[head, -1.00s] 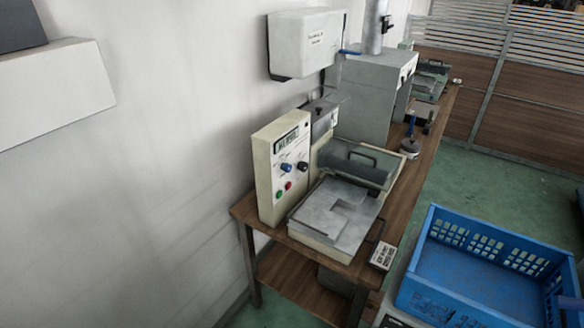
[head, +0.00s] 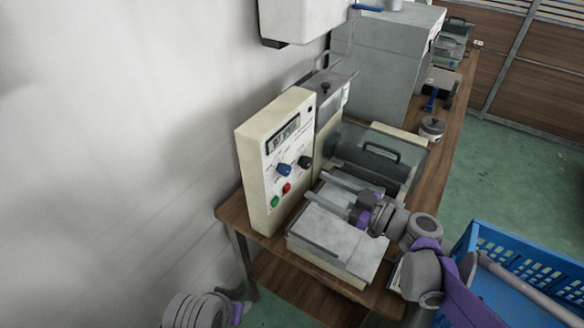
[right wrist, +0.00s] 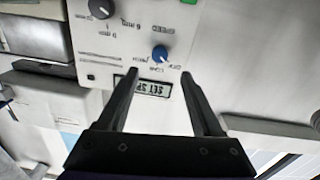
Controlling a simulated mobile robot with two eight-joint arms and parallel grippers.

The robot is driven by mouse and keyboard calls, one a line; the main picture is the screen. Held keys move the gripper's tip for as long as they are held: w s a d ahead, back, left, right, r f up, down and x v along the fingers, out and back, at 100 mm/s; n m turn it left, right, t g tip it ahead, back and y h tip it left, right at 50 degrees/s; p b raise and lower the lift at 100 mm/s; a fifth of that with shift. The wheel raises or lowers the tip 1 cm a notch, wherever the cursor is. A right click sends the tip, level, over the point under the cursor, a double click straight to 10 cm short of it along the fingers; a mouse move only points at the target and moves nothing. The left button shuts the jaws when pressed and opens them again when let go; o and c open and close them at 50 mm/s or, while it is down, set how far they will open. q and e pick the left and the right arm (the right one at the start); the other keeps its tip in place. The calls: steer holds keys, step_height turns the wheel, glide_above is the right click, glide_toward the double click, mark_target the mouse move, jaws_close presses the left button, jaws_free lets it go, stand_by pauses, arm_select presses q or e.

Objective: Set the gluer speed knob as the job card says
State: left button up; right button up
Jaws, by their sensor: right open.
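The cream control panel (head: 263,160) stands on the bench against the wall. It has a blue knob (head: 284,170), a black knob (head: 305,162) and a display (head: 284,134). The right wrist view shows the panel upside down, with the blue knob (right wrist: 160,54), the black knob (right wrist: 101,8) and the display (right wrist: 143,87), which starts "SET SP". The small knob labels are too blurred to read. My right gripper (head: 315,184) is open and empty, facing the panel. In the right wrist view its fingertips (right wrist: 160,74) straddle the line to the blue knob, apparently apart from it.
A red button (head: 287,187) and a green button (head: 275,202) sit below the blue knob. A machine with a grey plate (head: 335,235) stands beside the panel, under my right gripper. A blue crate (head: 510,250) is at right.

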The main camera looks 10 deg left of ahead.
mark_target(289, 172)
steer(key=x, duration=0.9)
steer(key=shift+a, duration=0.1)
jaws_close()
